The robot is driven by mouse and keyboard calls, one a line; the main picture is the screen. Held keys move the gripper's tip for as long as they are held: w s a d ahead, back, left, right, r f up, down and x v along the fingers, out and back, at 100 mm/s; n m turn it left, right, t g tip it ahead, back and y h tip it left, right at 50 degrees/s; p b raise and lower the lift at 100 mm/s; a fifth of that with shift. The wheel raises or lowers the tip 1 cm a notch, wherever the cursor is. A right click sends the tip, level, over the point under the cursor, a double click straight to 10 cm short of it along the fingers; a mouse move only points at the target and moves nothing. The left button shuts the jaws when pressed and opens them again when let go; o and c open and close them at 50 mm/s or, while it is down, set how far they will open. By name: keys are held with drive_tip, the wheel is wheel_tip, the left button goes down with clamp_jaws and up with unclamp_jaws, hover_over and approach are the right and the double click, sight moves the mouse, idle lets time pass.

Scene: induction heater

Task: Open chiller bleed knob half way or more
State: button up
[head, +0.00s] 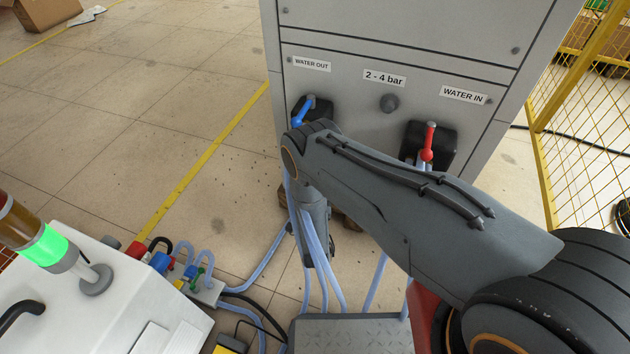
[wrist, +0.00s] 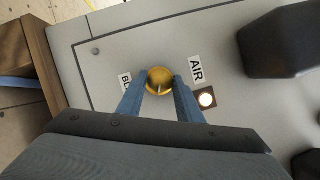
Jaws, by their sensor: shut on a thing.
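The bleed knob (wrist: 159,73) is a round brass-coloured knob on the grey chiller panel (wrist: 105,62) in the wrist view. A thin pale mark shows on its face. A label starting "BL" (wrist: 125,81) is to its left, partly hidden by a finger, and a label "AIR" (wrist: 196,69) is to its right. My gripper (wrist: 160,82) has its two blue fingers on either side of the knob and is shut on it. In the head view the chiller cabinet (head: 340,140) stands ahead; my arm hides the knob and gripper there.
A blue-handled valve (head: 303,112) and a red-handled valve (head: 428,143) stick out of the cabinet front beside my arm. Hoses (head: 262,262) hang below. A white machine (head: 120,300) stands at lower left, a yellow fence (head: 575,110) at right.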

drive_tip(key=shift+w+d+r+m+h, duration=0.1)
drive_tip(key=shift+w+d+m+h, duration=0.1)
drive_tip(key=shift+w+m+h, duration=0.2)
drive_tip(key=o, duration=1)
drive_tip(key=shift+d, duration=0.15)
drive_tip(key=s, duration=0.2)
drive_tip(key=s+f+p, duration=0.1)
drive_tip(key=s, duration=0.4)
drive_tip(key=shift+s+f+p, duration=0.25)
drive_tip(key=shift+s+p, duration=0.05)
drive_tip(key=shift+s, duration=0.1)
